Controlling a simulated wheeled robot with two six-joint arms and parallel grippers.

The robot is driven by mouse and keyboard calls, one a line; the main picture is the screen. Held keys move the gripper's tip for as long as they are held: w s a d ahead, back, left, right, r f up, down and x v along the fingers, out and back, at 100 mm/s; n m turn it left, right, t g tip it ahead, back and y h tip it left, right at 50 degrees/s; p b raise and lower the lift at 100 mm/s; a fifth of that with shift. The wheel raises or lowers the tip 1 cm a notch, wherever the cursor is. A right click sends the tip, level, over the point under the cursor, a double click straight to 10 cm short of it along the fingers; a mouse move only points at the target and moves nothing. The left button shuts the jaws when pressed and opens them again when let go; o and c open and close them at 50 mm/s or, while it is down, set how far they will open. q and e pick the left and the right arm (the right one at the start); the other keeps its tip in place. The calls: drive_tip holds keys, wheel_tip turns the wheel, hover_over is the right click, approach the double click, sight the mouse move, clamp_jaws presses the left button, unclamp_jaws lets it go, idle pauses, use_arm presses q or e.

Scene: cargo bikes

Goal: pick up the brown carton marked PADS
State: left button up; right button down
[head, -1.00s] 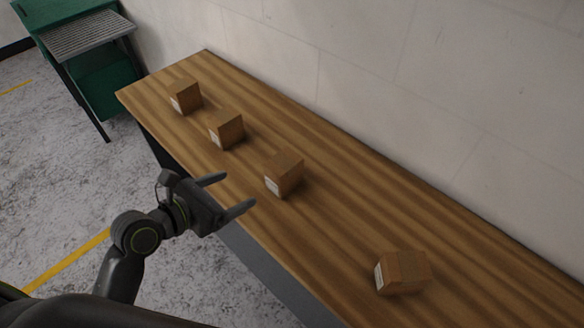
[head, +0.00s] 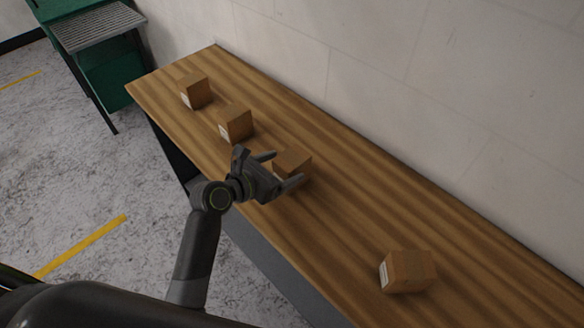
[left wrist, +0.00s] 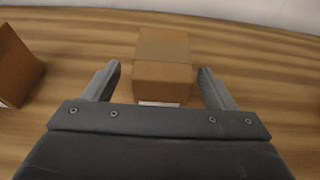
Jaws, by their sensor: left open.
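Several brown cartons with white labels stand on the wooden bench; the label print is too small to read, so I cannot tell which is marked PADS. My left gripper (head: 283,170) is open, with its fingers either side of the third carton from the far end (head: 293,162). In the left wrist view this carton (left wrist: 163,62) sits between and slightly beyond the open fingertips (left wrist: 158,78), with clear gaps on both sides. Its label is mostly hidden behind the gripper body. My right gripper is not in view.
Two cartons, the far one (head: 195,91) and its neighbour (head: 236,123), stand further along the bench (head: 350,220). A fourth (head: 408,271) stands apart at the near right. A wall (head: 440,90) runs behind the bench. A green unit (head: 112,70) stands at the back left.

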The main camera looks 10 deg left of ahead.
use_arm(q)
drive_tip(key=x, duration=0.4)
drive_tip(key=shift+d+f, duration=0.1)
drive_tip(key=c, duration=1.2)
